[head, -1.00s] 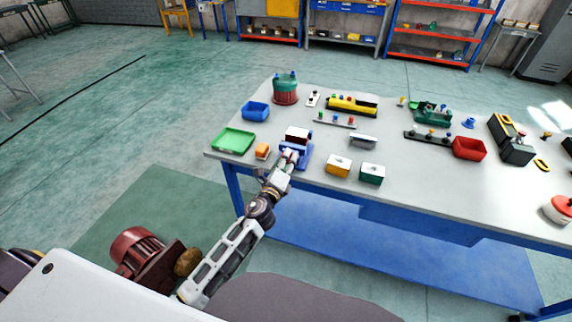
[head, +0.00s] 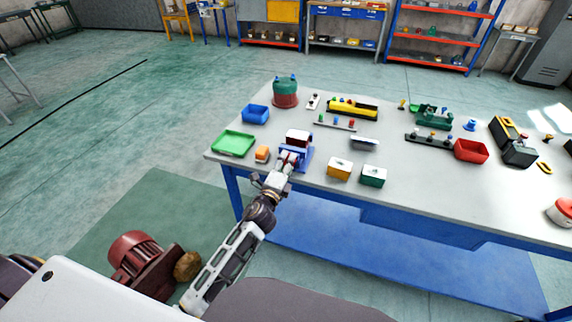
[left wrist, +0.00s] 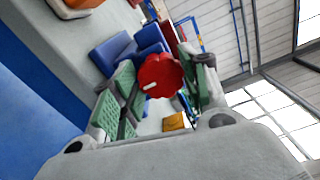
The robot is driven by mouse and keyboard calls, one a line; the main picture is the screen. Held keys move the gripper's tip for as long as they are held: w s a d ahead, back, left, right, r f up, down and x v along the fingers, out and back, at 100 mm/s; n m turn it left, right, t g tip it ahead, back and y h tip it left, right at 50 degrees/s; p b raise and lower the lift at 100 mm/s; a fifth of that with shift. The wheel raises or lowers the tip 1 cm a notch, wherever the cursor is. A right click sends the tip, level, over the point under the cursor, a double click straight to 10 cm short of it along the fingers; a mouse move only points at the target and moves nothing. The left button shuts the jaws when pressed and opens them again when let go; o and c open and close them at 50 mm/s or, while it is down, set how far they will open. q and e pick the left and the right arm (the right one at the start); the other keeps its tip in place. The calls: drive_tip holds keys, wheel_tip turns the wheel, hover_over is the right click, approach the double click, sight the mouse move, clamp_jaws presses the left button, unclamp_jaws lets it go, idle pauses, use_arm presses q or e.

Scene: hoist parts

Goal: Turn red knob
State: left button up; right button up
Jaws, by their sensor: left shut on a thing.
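The red knob (left wrist: 160,75), lobed with a white mark, shows in the left wrist view between the green-padded fingers of my left gripper (left wrist: 152,95). My left gripper is shut on it. In the head view the same gripper (head: 288,164) is at the near side of a blue device (head: 304,158) with a dark red and white top, near the table's front left edge. The knob itself is hidden behind the gripper there. My right gripper is not in view.
On the table (head: 310,205), an orange block (head: 262,154) and a green tray (head: 233,143) lie left of the device. Yellow (head: 340,170) and green (head: 373,176) boxes stand to its right. A blue bin (head: 256,113) and a green-red drum (head: 285,92) stand behind.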

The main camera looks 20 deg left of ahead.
use_arm(q)
drive_tip(key=o, duration=1)
drive_tip(key=s, duration=1.2)
drive_tip(key=shift+a, duration=0.2)
idle(0.8)
